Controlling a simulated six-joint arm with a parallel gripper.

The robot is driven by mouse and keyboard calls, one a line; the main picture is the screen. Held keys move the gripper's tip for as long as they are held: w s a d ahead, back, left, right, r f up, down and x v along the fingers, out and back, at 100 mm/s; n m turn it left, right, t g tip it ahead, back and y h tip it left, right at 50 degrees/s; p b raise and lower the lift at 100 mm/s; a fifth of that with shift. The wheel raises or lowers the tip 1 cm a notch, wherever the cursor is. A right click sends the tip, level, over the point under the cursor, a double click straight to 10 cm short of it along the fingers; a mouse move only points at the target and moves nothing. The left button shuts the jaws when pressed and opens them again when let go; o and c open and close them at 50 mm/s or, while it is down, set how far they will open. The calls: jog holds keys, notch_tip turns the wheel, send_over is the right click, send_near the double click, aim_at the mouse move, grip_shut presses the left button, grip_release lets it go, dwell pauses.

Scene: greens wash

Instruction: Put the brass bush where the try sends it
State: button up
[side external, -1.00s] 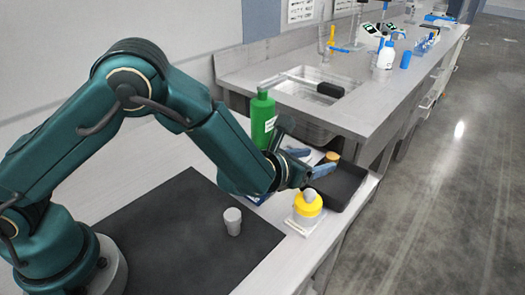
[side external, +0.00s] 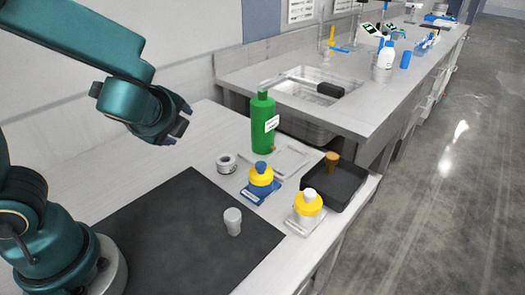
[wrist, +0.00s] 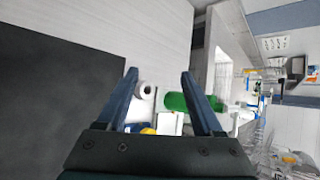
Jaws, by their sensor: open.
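A brass-coloured tapered piece (side external: 333,160), which looks like the brass bush, stands upright in the black tray (side external: 317,198) at the right. My gripper (side external: 176,133) is open and empty, raised above the bench at left, well away from it. In the wrist view my gripper (wrist: 159,75) shows both fingers apart with nothing between them. A yellow-ringed piece with a blue top (side external: 262,177) sits on a blue base. A yellow piece with a white top (side external: 308,204) sits on a white base in front of the black tray. The brass piece is not clearly visible in the wrist view.
A grey tapered piece (side external: 233,222) stands on the dark mat (side external: 180,240). A white ring (side external: 227,163), a tall green bottle (side external: 263,125) and a pale shallow tray (side external: 292,158) stand behind. A small brownish bit shows by the bottle. A sink (side external: 310,90) lies beyond.

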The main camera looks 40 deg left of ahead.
jog(key=s+d+r+n+g+h, duration=0.1)
jog(key=s+d+n+h, duration=0.6)
jog(key=n, duration=0.7)
jog(key=s+d+r, duration=0.1)
jog(key=s+d, duration=0.1)
jog(key=s, duration=0.1)
jog(key=shift+s+n, duration=0.3)
jog(key=shift+n, duration=0.1)
